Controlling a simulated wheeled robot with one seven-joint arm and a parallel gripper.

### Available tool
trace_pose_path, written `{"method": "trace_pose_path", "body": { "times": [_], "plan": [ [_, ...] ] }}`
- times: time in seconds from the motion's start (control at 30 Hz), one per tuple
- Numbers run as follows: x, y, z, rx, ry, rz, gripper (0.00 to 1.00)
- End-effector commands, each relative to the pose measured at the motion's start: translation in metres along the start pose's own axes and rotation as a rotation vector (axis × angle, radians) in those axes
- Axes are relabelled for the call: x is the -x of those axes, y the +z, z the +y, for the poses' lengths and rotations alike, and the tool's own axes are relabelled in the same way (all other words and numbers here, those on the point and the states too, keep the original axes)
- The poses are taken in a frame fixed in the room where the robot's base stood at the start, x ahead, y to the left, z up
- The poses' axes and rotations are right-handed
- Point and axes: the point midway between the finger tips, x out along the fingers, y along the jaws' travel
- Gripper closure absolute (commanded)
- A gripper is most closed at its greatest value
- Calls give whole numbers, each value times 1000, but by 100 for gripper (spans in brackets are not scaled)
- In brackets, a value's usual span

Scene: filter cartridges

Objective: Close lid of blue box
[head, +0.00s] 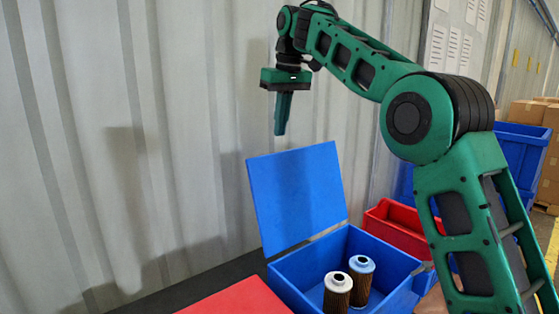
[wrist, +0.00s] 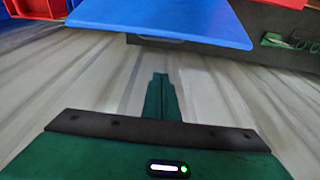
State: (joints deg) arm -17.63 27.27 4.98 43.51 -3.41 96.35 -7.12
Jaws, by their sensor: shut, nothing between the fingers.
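The blue box (head: 318,264) stands open in the head view, with two filter cartridges, one white-topped (head: 338,290) and one blue-topped (head: 361,280), upright inside. Its blue lid (head: 297,195) stands raised, leaning back a little toward the wall. My gripper (head: 281,130) is shut and empty, pointing down above the lid's top edge, apart from it. In the wrist view the shut fingers (wrist: 160,78) point toward the lid (wrist: 165,22), with the corrugated wall behind them.
A red lid or box (head: 240,298) lies left of the blue box. A red bin (head: 398,229) stands behind it to the right, and blue bins (head: 522,150) and cardboard boxes (head: 530,112) are farther right. The corrugated wall (head: 100,140) is close behind.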

Motion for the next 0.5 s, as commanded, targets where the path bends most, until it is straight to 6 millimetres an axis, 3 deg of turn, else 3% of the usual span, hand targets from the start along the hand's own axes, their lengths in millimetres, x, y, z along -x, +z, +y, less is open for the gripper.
{"method": "trace_pose_path", "body": {
  "times": [0.27, 0.5],
  "plan": [
    [-27, -3, -11, 14, -4, -3, 100],
    [-73, -4, -13, 16, -4, -3, 100]
  ]
}}
